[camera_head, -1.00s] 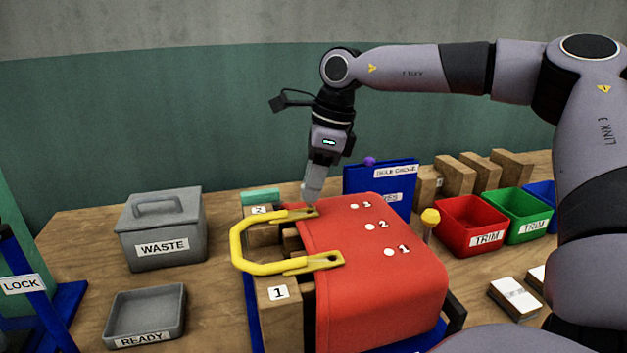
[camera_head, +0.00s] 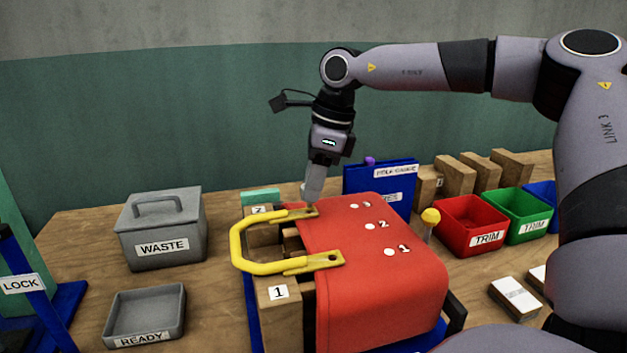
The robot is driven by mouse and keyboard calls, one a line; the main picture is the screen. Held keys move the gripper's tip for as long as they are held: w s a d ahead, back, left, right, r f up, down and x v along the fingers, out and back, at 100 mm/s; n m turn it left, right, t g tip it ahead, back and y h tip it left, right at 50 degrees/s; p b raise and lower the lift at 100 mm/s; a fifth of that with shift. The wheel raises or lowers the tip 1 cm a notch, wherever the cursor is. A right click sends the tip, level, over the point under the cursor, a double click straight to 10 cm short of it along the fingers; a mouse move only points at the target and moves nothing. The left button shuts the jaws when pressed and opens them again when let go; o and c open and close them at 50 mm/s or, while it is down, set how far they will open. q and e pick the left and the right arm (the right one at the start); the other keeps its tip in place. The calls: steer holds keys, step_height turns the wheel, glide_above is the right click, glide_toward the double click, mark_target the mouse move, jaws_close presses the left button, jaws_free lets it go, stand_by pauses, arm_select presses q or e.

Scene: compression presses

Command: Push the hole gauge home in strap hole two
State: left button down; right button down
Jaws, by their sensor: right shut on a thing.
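My right gripper (camera_head: 309,203) points down, shut, at the far end of the yellow handle (camera_head: 243,252). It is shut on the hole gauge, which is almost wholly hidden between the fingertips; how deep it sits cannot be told. The handle's far end tab (camera_head: 288,214) lies by the block labelled 2 (camera_head: 259,211), its near tab (camera_head: 322,262) by the block labelled 1 (camera_head: 278,312). The red bag body (camera_head: 385,290) carries white spots numbered 1, 2 and 3. My left gripper is not in view.
A blue stand (camera_head: 400,205) with a gauge label is behind the bag. A yellow-knobbed pin (camera_head: 430,216) stands at its right. Red (camera_head: 470,240) and green (camera_head: 520,230) trim bins are further right. A grey waste box (camera_head: 160,255) and empty ready tray (camera_head: 110,317) are left.

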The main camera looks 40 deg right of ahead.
steer(key=shift+f+b, duration=1.05)
steer(key=shift+f, duration=0.35)
steer(key=c, duration=0.7)
jaws_free()
steer(key=shift+v, duration=3.6)
steer(key=shift+s, duration=0.1)
